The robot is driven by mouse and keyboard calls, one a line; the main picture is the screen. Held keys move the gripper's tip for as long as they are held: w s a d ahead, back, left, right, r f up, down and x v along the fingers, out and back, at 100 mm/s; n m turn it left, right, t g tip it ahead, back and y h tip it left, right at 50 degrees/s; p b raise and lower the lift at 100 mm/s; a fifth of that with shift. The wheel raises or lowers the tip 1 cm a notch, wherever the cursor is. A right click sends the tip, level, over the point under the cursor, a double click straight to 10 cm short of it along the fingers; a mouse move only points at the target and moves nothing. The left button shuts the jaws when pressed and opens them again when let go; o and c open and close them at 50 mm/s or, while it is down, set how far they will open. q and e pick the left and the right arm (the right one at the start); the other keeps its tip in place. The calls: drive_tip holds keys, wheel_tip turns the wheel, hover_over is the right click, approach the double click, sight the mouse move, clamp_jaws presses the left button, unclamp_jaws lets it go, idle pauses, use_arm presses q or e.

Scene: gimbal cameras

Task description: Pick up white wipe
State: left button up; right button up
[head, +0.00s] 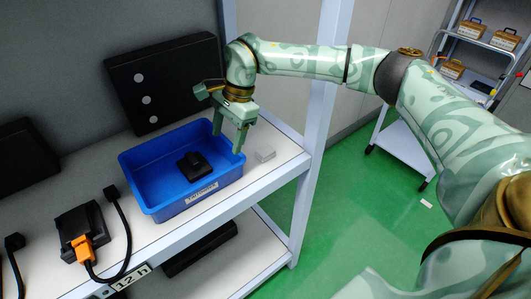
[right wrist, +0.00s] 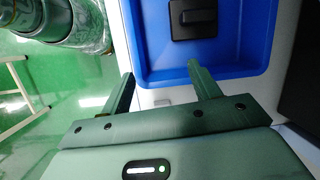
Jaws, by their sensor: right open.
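A small white block, likely the white wipe (head: 265,154), lies on the pale shelf, just right of the blue bin. My right gripper (head: 227,139) is open and points down at the bin's right end, left of the white block and apart from it. In the right wrist view, my right gripper (right wrist: 160,72) has its two fingers spread with nothing held between them. A faint pale shape shows between the fingers there, but I cannot tell whether it is the wipe. My left gripper is not in view.
The blue bin (head: 154,206) holds a black object (head: 194,165); the bin also shows in the wrist view (right wrist: 155,76). A black panel (head: 165,83) stands behind. A shelf post (head: 317,130) rises right of the block. A black device with an orange plug (head: 82,246) lies at left.

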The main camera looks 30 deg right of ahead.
drive_tip(key=d+r+m+h, duration=0.1)
drive_tip(key=d+r+h, duration=0.3)
drive_tip(key=d, duration=0.7)
drive_tip(key=b, duration=0.3)
hover_over(266, 150)
drive_tip(key=shift+y, duration=0.3)
wheel_tip(266, 150, down, 8)
drive_tip(key=shift+s+d+f, duration=0.15)
drive_tip(key=shift+f, duration=0.1)
drive_tip(key=f, duration=0.3)
drive_tip(key=f+b, duration=0.1)
drive_tip(key=f, duration=0.2)
drive_tip(key=shift+w+a+f, duration=0.1)
drive_tip(key=shift+w+a, duration=0.1)
drive_tip(key=c, duration=1.1)
